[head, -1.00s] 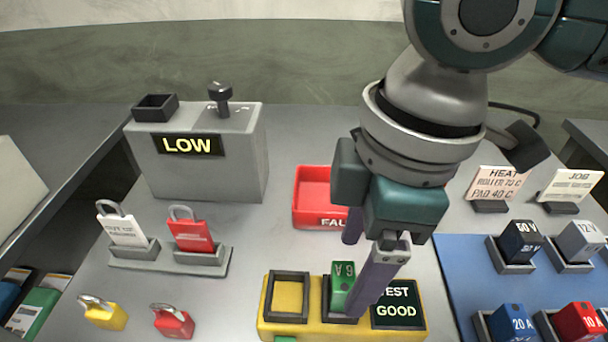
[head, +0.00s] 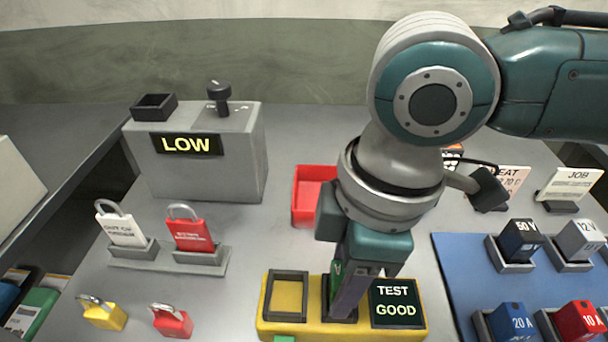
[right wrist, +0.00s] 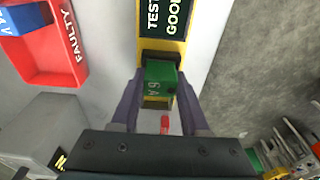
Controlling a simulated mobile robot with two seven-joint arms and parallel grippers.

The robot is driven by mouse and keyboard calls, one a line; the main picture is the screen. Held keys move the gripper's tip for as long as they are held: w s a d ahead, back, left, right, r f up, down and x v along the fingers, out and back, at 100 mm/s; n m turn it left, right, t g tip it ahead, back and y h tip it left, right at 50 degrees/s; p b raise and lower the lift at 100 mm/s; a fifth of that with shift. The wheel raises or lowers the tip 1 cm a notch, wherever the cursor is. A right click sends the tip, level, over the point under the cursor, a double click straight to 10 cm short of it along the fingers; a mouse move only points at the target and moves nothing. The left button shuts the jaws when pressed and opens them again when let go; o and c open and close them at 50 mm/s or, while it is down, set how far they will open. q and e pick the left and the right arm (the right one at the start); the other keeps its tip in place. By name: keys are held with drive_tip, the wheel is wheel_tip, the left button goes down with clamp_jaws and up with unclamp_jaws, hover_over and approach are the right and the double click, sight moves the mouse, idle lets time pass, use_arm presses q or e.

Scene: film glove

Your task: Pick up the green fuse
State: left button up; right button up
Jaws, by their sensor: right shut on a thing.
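The green fuse (head: 337,271) is at the black slot of the yellow tester (head: 262,318), mostly hidden behind my gripper in the head view. The right wrist view shows the fuse (right wrist: 160,78) with its lettered face, between my two fingers and over the slot. My right gripper (head: 350,292) points down and is shut on the green fuse; the wrist view also shows the gripper (right wrist: 160,92). I cannot tell whether the fuse is fully seated or slightly raised. The tester's display (head: 396,304) reads TEST GOOD. My left gripper is not in view.
A red FAULTY tray (head: 305,200) stands just behind the tester; a blue fuse (right wrist: 20,18) lies in it. A blue mat (head: 455,275) with several fuses in holders is at the right. A grey box (head: 205,175) reading LOW and padlocks (head: 172,322) are at the left.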

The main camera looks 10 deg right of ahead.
clamp_jaws()
